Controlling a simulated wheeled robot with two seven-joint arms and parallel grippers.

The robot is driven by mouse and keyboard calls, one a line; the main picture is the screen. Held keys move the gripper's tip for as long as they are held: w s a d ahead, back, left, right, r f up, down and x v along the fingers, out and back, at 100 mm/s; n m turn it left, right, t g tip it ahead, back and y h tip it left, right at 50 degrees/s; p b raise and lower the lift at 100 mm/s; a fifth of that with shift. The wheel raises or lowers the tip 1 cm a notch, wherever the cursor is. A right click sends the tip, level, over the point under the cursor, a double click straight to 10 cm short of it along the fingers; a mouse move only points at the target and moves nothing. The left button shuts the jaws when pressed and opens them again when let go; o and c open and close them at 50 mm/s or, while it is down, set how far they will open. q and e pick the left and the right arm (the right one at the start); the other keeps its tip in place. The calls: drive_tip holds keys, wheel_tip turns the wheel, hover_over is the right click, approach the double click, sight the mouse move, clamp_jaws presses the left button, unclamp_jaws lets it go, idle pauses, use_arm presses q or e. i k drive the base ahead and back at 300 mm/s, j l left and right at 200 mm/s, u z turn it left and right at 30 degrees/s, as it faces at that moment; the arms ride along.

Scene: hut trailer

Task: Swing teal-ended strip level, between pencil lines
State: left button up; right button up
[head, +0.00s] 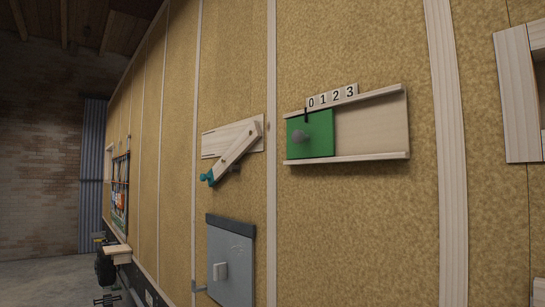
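The teal-ended strip (234,151) is a pale wooden bar on the wall in the head view. It tilts, running from a round pivot at its upper right down to its lower left end. The teal end (207,178) has a knob and hangs below the backing board. The pale backing board (222,137) is fixed level behind the strip. Thin dark pencil lines (214,156) show near the board's left part; the strip's teal end lies below them. I make out neither of my grippers in this view.
Right of the strip, a green sliding panel (318,136) with a grey knob sits in a wooden track under number tiles (332,96). Below is a grey hatch (232,262) with a pale handle. Dark items and a wooden block (117,249) stand at lower left.

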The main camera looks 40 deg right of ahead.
sight(253, 133)
drive_tip(key=z, duration=1.6)
